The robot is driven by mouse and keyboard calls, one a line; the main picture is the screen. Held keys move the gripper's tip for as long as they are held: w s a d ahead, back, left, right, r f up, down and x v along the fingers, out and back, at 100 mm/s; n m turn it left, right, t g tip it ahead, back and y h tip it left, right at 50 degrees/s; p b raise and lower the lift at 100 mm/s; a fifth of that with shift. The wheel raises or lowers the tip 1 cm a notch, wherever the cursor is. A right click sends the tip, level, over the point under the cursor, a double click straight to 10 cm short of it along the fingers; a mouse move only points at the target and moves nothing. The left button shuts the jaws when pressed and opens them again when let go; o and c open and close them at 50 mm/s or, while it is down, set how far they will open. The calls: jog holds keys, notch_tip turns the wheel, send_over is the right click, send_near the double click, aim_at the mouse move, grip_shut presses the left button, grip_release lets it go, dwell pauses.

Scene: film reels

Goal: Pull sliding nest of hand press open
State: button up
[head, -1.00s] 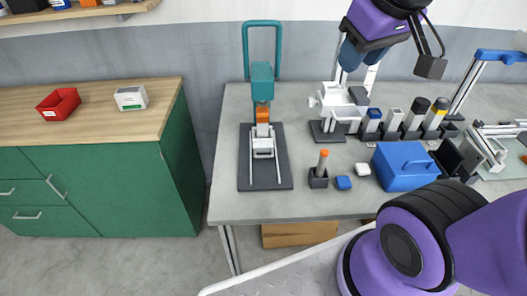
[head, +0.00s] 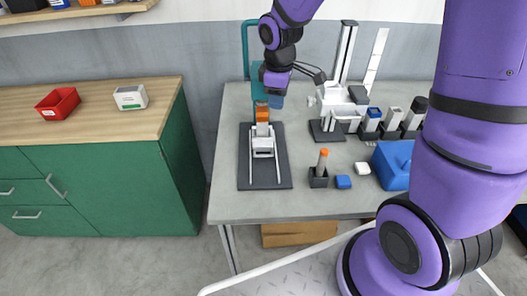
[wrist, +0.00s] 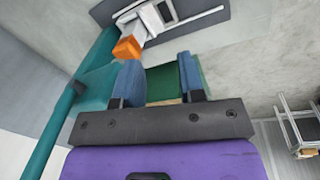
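The hand press (head: 262,82) stands at the left of the grey worktop, with a teal frame and handle and an orange ram (head: 262,112). Its white sliding nest (head: 262,147) sits between two light rails on a dark base plate (head: 272,176), just in front of the ram. My gripper (head: 274,100) is at the press head, above and behind the nest, and hides part of the press. In the wrist view its two blue fingers (wrist: 158,85) are spread apart with nothing between them. The orange ram (wrist: 127,48) and the nest (wrist: 140,25) lie beyond the fingertips.
A black holder with an orange-tipped pen-like item (head: 319,176), a blue block (head: 343,182) and a white block (head: 362,169) stand right of the base plate. A blue box (head: 390,165) is farther right. Worktop before the base plate is clear.

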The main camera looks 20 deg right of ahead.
aim_at(263, 151)
jog(key=w+a+f+n, duration=0.1)
jog(key=f, duration=0.6)
jog(key=w+a+f+n, duration=0.1)
jog(key=f, duration=0.6)
jog(key=w+f+n+g, duration=0.1)
jog(key=f, duration=0.7)
jog(key=shift+w+a+y, duration=0.1)
jog(key=shift+a+y, duration=0.2)
jog(key=shift+a, duration=0.1)
grip_shut()
